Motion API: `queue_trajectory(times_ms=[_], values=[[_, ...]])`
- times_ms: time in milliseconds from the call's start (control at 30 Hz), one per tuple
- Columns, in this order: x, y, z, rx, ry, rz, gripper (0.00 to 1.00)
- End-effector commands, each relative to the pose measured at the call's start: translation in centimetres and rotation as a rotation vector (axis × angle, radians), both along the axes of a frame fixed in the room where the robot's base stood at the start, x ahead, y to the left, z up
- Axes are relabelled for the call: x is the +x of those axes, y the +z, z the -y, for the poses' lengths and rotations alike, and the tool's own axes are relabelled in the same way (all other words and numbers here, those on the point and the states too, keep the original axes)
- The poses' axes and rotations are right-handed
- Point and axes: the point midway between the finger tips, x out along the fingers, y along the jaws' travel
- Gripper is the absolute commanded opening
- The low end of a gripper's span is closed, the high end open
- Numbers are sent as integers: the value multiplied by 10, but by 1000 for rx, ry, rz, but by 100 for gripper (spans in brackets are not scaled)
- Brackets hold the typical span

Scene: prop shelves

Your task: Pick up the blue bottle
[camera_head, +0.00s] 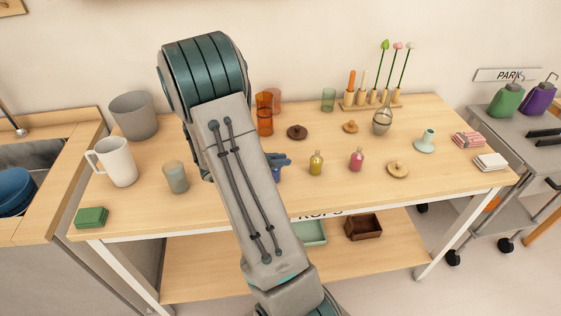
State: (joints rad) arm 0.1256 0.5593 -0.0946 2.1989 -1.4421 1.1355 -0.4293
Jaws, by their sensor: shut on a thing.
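My arm reaches over the table and covers most of my gripper. A small dark blue shape shows at the arm's right edge, in line with the yellow and pink bottles; it is the visible part of the blue bottle (279,162) and of my gripper (276,159), hard to tell apart at this size. My gripper is shut on the bottle. The bottle's base and left side are hidden behind my arm, and I cannot tell whether it touches the tabletop.
A yellow bottle (316,164) and a pink bottle (356,160) stand close by on the right. A white mug (117,162) and a grey-green cup (175,177) stand left on the wooden table (235,205).

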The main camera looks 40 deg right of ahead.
Motion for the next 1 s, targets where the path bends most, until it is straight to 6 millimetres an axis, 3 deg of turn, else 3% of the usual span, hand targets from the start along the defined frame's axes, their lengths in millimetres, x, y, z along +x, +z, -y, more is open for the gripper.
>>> queue_trajectory(times_ms=[233,600,1000], values=[[-3,39,3,-6,-5,9,0],[-76,80,12,-6,-7,8,0],[-113,103,18,-7,-5,4,0]])
